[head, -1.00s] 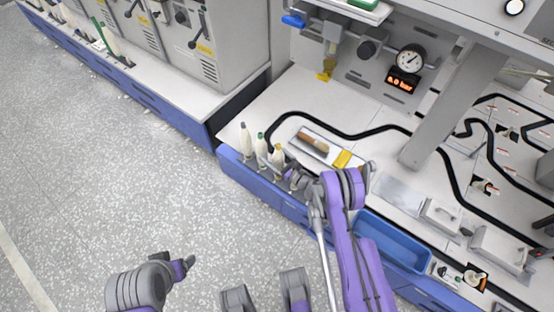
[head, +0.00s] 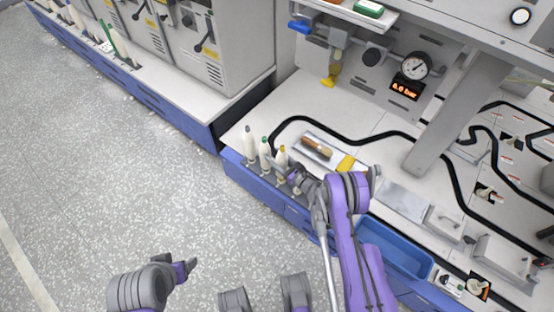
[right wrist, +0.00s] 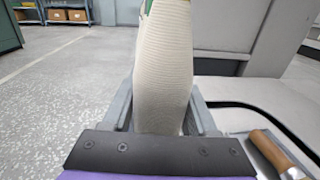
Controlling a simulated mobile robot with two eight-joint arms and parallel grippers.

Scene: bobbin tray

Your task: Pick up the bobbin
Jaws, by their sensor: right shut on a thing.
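A tray with a wooden-handled tool (head: 317,147) lies behind the bobbins, beside a yellow block (head: 346,163). A black hose (head: 340,131) curves over the bench. A blue bin (head: 395,250) is at the front right. Open floor lies left.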

